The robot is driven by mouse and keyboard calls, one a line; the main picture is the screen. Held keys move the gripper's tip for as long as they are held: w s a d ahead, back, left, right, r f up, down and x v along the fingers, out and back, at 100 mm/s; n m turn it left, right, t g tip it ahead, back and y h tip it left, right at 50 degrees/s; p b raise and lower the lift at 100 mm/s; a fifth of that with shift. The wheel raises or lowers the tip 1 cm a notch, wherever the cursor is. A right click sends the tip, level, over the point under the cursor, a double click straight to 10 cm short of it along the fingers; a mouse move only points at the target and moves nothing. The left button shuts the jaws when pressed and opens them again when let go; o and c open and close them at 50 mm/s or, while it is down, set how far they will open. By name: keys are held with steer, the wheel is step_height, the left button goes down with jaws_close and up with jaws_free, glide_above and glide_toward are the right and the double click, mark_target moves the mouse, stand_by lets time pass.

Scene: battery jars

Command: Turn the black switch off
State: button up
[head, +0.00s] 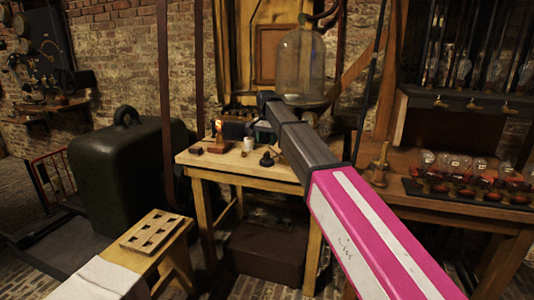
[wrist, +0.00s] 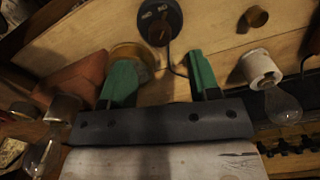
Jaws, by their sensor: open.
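The black switch (wrist: 160,12) is at the top of the wrist view, a round black dial with small pale marks and a knob, on the pale wooden tabletop. A small black piece on a round base (head: 267,159), which looks like this switch, stands on the table in the head view. My gripper (wrist: 162,74) is open, its two green fingers apart with nothing held. In the wrist view the switch lies beyond the fingertips, apart from them. In the head view my arm hides much of the gripper.
The wooden table (head: 225,165) also carries a glowing lamp (head: 219,135). A bulb in a white socket (wrist: 260,67) is right of the fingers. A brass round piece (wrist: 132,53) is close to the left finger. A glass bell jar (head: 300,62) stands behind.

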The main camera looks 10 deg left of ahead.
mark_target(267, 153)
steer(key=shift+f, duration=3.05)
steer(key=c, duration=0.9)
